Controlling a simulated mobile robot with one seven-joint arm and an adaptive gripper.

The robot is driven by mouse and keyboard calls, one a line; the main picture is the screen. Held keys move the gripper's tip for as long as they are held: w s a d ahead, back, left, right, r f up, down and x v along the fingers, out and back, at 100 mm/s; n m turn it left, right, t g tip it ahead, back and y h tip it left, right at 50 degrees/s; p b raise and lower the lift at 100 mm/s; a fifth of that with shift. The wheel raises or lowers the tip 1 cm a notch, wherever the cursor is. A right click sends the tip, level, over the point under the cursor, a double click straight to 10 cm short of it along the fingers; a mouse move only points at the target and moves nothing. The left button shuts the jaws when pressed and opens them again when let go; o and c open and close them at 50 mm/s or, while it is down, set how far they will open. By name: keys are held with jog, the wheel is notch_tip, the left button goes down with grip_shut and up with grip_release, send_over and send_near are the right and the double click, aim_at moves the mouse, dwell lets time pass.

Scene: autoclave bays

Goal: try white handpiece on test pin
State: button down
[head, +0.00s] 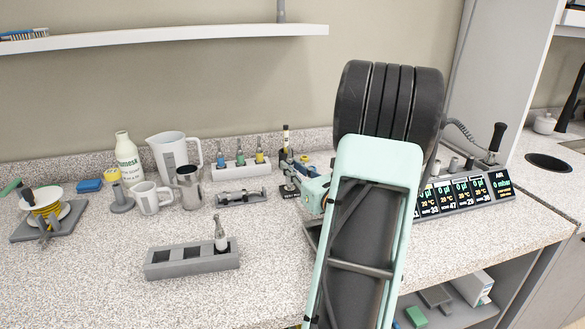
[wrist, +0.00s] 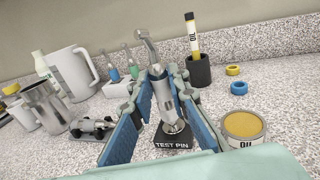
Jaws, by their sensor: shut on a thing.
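In the wrist view, a silver handpiece (wrist: 165,98) with a bent head stands nearly upright, leaning slightly left. My gripper (wrist: 164,78) is shut on its body, with one blue-padded finger on each side. The handpiece's lower end is directly over the black block labelled TEST PIN (wrist: 172,142). The pin itself is hidden, so I cannot tell how far the handpiece sits on it. No white marking on the handpiece is clear. In the head view, my gripper (head: 314,190) is low over the counter, partly hidden by my arm.
An oil tin (wrist: 243,127) stands close right of the test pin. A black cup (wrist: 198,70) is behind it. A grey rack (head: 190,264) at the front holds another handpiece (head: 221,236). A white rack (head: 240,170) with colour-banded handpieces stands behind. Display units (head: 460,198) are right of my arm.

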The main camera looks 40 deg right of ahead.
dwell(0.6)
jog(key=shift+r+p, duration=0.3)
jog(key=shift+r, duration=0.15)
dwell(0.8)
jog(key=shift+b, duration=0.6)
dwell(1.1)
jog(key=shift+f+b, duration=0.55)
dwell(0.5)
jog(key=shift+f, duration=0.1)
dwell(0.6)
jog(key=shift+r+p, duration=0.9)
jog(key=shift+r, duration=0.75)
